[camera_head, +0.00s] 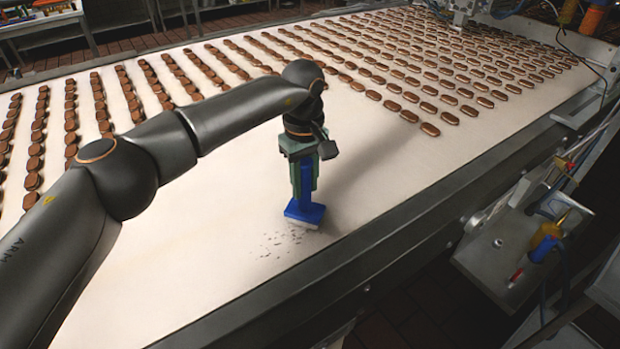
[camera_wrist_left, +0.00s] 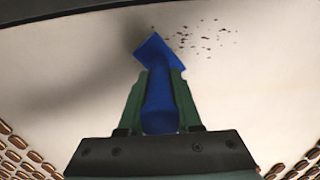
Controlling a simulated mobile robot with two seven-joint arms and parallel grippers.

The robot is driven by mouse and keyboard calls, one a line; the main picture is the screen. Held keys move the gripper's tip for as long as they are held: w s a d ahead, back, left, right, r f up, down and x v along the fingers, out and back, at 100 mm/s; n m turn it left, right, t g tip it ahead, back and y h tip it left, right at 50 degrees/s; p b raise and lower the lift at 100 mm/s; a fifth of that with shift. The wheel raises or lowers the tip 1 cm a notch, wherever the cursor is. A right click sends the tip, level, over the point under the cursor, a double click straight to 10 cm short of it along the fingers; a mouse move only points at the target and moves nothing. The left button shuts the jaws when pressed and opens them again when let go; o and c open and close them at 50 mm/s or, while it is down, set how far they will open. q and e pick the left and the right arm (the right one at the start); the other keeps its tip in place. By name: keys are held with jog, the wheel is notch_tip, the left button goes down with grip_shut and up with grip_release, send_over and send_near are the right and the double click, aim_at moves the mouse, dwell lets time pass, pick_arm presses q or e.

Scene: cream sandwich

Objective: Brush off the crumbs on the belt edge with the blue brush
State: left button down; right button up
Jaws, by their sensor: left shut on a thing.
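My left gripper (camera_head: 303,180) is shut on the handle of the blue brush (camera_head: 304,210) and holds it upright, with the brush head down at the white belt (camera_head: 190,240). Pale bristles show under the head; I cannot tell for certain whether they touch the belt. Dark crumbs (camera_head: 282,243) lie scattered on the belt just left of and in front of the brush head, near the belt's front edge. In the left wrist view, the blue brush (camera_wrist_left: 160,95) sits between the green fingers (camera_wrist_left: 157,105), and the crumbs (camera_wrist_left: 205,37) lie right of its head. My right gripper is not in view.
Rows of brown cream sandwiches (camera_head: 400,70) cover the back and left of the belt. A dark metal rail (camera_head: 390,245) runs along the belt's front edge. A metal bracket with yellow and red parts (camera_head: 525,240) stands outside the rail at right. The belt around the crumbs is clear.

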pick_arm(q)
jog(key=shift+s+a+b, duration=0.5)
jog(key=shift+s+a, duration=4.45)
jog(key=shift+a, duration=2.45)
jog(key=shift+w+d, duration=1.75)
jog(key=shift+d, duration=0.8)
jog(key=shift+w+d, duration=1.7)
jog(key=shift+d, duration=0.9)
jog(key=shift+w+d, duration=1.75)
jog(key=shift+d, duration=0.8)
jog(key=shift+w+d+p, duration=0.45)
jog(key=shift+w+d, duration=0.1)
jog(key=shift+d, duration=0.35)
